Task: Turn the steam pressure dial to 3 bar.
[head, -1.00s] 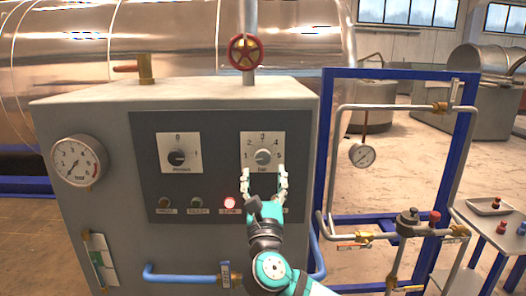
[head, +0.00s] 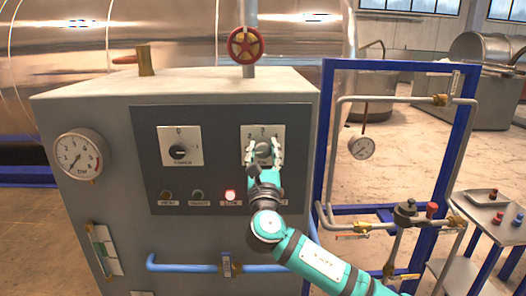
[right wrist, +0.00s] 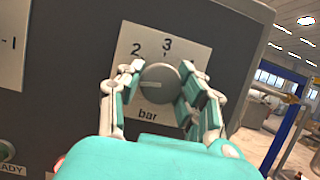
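The steam pressure dial is a grey round knob on a white plate (head: 276,131) marked "bar", on the dark panel. It shows closely in the right wrist view (right wrist: 160,88), with 2 at upper left and 3 at the top. Its pointer line points left, below the 2. My right gripper (head: 264,150) is at the dial, one finger on each side; in the right wrist view its fingertips (right wrist: 162,68) lie against the knob's left and right edges. The fingers hide the plate's lower numbers in the head view. My left gripper is not in view.
A second knob (head: 179,150) is left on the same panel, above a row of lamps with one lit red (head: 230,195). A gauge (head: 81,154) is on the cabinet's left. A red valve wheel (head: 244,45) stands above. A blue pipe frame (head: 323,140) stands close on the right.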

